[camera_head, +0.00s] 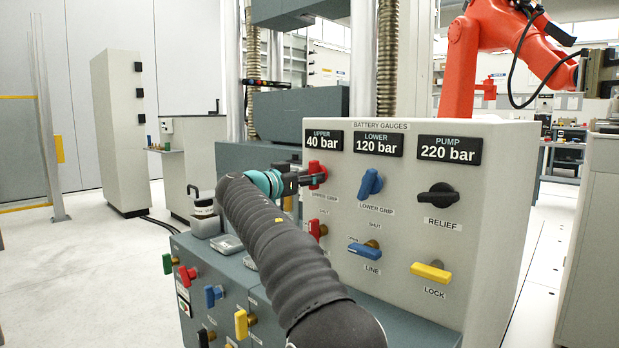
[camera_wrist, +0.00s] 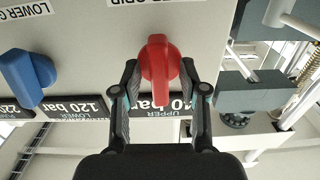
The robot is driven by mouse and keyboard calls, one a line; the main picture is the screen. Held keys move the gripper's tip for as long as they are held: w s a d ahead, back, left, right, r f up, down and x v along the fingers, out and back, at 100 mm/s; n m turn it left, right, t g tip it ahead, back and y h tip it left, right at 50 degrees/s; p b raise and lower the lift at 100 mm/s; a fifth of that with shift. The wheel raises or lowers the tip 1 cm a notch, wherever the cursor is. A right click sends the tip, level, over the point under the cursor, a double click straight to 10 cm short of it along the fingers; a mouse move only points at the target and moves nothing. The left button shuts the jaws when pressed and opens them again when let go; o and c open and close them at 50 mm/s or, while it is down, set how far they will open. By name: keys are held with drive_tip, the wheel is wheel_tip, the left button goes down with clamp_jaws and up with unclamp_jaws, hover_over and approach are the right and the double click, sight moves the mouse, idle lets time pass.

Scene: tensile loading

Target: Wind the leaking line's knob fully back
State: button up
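The upper gauge reads 40 bar (camera_head: 324,141), the lower 120 bar (camera_head: 378,145) and the pump 220 bar (camera_head: 449,150). The red upper grip knob (camera_head: 317,170) is on the panel under the 40 bar display. My gripper (camera_head: 312,180) is at this knob. In the wrist view, which is upside down, the red knob (camera_wrist: 160,68) lies between the two fingers of my gripper (camera_wrist: 159,75). The fingers stand apart on either side, with slim gaps visible; contact is not clear. The blue lower grip knob (camera_head: 370,184) is to the right.
The panel also holds the black relief knob (camera_head: 438,195), yellow lock handle (camera_head: 431,272), blue line handle (camera_head: 364,249) and a red shut handle (camera_head: 317,229). Several coloured handles sit on the lower cabinet (camera_head: 262,318). A red robot arm (camera_head: 463,55) stands behind.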

drive_tip(key=v, duration=1.2)
idle(0.3)
